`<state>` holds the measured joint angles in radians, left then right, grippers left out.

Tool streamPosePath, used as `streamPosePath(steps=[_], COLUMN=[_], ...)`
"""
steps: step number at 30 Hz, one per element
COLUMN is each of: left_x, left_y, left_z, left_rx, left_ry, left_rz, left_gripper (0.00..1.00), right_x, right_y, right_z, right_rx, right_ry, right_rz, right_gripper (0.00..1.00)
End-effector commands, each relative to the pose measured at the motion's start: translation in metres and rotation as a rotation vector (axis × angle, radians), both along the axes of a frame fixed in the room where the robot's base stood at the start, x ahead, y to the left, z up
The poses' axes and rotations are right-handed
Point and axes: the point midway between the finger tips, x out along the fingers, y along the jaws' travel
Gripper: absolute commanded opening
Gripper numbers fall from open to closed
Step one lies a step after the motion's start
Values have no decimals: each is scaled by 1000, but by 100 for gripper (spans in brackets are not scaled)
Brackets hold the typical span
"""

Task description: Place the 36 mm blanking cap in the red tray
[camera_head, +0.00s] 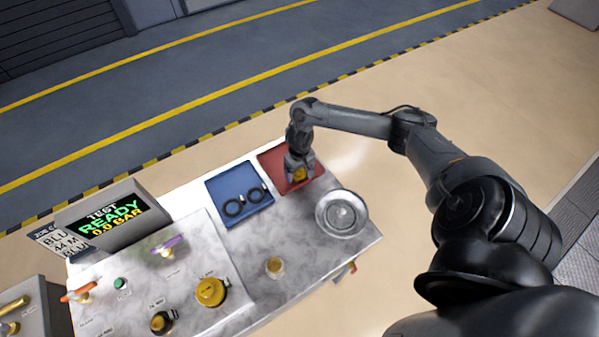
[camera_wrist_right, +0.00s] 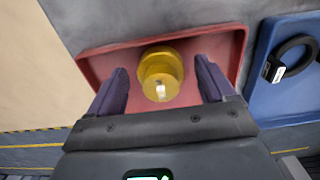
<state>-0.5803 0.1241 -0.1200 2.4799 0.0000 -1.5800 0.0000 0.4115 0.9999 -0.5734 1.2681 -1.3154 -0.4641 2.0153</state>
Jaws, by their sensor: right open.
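The yellow blanking cap (camera_wrist_right: 160,72) is in the red tray (camera_wrist_right: 225,48), between the two open fingers of my right gripper (camera_wrist_right: 160,85). In the right wrist view there is a gap between each finger and the cap. In the head view my right gripper (camera_head: 299,170) is over the red tray (camera_head: 272,160), and a bit of the yellow cap (camera_head: 299,174) shows between the fingers. I cannot read the cap's size. My left gripper is not in view.
A blue tray (camera_head: 222,186) with two black rings stands beside the red tray. A round metal dish (camera_head: 342,214) is in front. A display (camera_head: 110,218) reads TEST READY 0.0 BAR.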

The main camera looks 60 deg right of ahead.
Motion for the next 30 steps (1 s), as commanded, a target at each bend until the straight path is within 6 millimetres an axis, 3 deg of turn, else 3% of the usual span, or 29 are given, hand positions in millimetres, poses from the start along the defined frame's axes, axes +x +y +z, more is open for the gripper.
streamPosePath(steps=[16, 22, 26, 29, 30], left_x=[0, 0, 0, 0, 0], left_y=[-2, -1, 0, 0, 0], left_z=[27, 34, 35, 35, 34], left_rx=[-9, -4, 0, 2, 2], left_ry=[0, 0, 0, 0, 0], left_rz=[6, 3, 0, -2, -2], left_gripper=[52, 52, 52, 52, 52], right_x=[1, 2, 10, 21, 25], right_y=[-1, 4, 36, 89, 117], right_z=[96, 109, 95, 73, 64], right_rx=[-2, 1, 10, 23, 27], right_ry=[-2, -8, -54, -140, -189], right_rz=[2, 20, 137, 313, 398], right_gripper=[83, 83, 83, 83, 83])
